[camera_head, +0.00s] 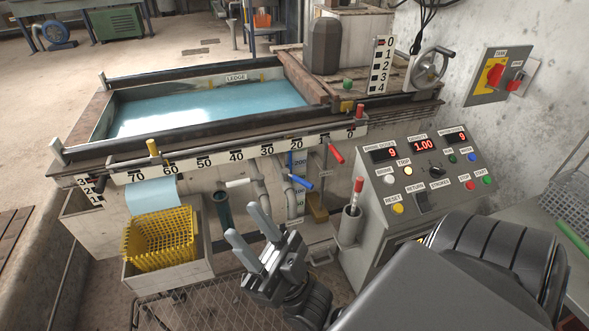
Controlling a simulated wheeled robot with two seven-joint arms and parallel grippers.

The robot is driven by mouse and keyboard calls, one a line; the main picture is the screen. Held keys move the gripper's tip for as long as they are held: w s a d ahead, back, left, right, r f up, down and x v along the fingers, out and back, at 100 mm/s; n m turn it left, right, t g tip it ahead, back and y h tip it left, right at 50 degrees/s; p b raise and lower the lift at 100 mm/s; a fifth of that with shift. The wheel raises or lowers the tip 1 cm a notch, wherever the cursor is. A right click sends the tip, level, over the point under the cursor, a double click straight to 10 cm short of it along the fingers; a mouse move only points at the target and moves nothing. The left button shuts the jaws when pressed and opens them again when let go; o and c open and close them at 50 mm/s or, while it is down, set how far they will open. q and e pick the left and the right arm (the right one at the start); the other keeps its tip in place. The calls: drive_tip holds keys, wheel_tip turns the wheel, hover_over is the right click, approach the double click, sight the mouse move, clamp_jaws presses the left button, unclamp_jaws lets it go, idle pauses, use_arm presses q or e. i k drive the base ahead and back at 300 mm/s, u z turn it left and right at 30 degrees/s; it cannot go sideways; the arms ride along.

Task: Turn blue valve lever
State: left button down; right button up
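The blue valve lever (302,182) sits on the pipes under the front edge of the water tank, below the scale strip. It slants down to the right, and its full length shows. My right gripper (242,221) is in front of the tank, lower and to the left of the blue lever in the picture. Its two grey fingers are spread apart with nothing between them. It appears apart from the lever. My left gripper is not in view.
A white lever (238,183) and a red lever (336,153) flank the blue one. A yellow basket (160,240) stands at the lower left. A cup with a red-tipped stick (351,222) and the control panel (425,172) are at the right. The tank (205,108) lies behind.

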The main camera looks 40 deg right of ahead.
sight(303, 182)
drive_tip(key=k, duration=1.25)
drive_tip(key=z, duration=0.4)
drive_tip(key=i, duration=0.55)
drive_tip(key=z, duration=0.85)
drive_tip(key=i, duration=0.8)
drive_tip(key=z, duration=0.05)
